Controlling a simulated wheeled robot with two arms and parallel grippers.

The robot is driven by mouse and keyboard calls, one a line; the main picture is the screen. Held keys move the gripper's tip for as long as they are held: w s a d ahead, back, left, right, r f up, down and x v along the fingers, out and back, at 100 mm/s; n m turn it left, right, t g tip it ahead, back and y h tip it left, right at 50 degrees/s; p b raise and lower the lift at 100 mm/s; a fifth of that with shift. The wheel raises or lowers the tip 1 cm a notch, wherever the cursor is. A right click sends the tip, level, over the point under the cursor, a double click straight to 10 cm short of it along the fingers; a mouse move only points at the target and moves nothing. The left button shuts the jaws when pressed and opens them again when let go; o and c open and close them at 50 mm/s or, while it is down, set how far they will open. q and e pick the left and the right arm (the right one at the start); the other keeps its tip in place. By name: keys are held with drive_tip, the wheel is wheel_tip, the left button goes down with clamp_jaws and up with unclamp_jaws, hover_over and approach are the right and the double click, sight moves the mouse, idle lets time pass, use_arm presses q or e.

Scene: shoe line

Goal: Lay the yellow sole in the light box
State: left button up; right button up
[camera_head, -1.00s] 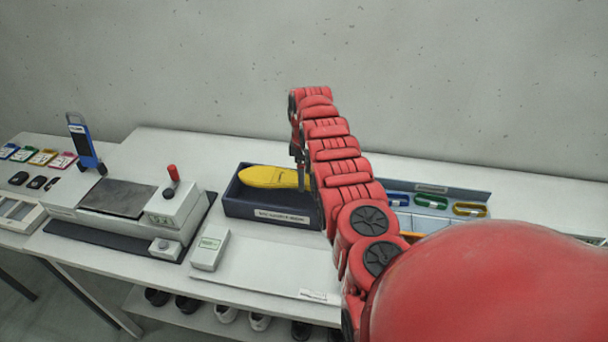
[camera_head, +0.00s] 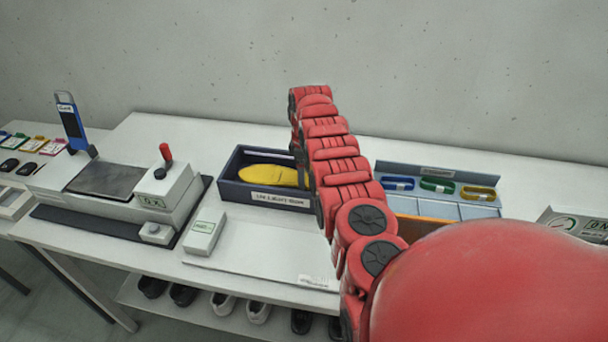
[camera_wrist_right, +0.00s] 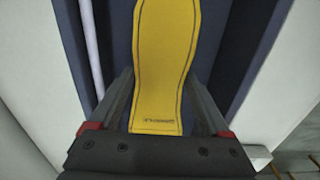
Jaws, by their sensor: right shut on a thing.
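The yellow sole (camera_head: 268,174) lies lengthwise inside the dark navy light box (camera_head: 284,198), whose label is on the front wall. It sits below the box's rim; whether it touches the floor is unclear. My right gripper (camera_head: 302,172) is over the box's right part, shut on the sole's right end, mostly hidden by my red arm. The right wrist view shows the sole (camera_wrist_right: 166,60) between the two fingers of my right gripper (camera_wrist_right: 165,105), with navy box walls on both sides. My left gripper is out of view.
Left of the box stand a grey press (camera_head: 165,190) with a red-knobbed lever and a small pale device (camera_head: 204,235). A blue-grey tray (camera_head: 450,208) with coloured loops is to the right. Shoes stand on a lower shelf.

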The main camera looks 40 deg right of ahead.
drive_tip(key=o, duration=1.4)
drive_tip(key=shift+o, duration=0.2)
drive_tip(key=shift+r+p, duration=0.3)
drive_tip(key=shift+r, duration=0.35)
wheel_tip(320, 180, up, 16)
drive_tip(key=p, duration=0.8)
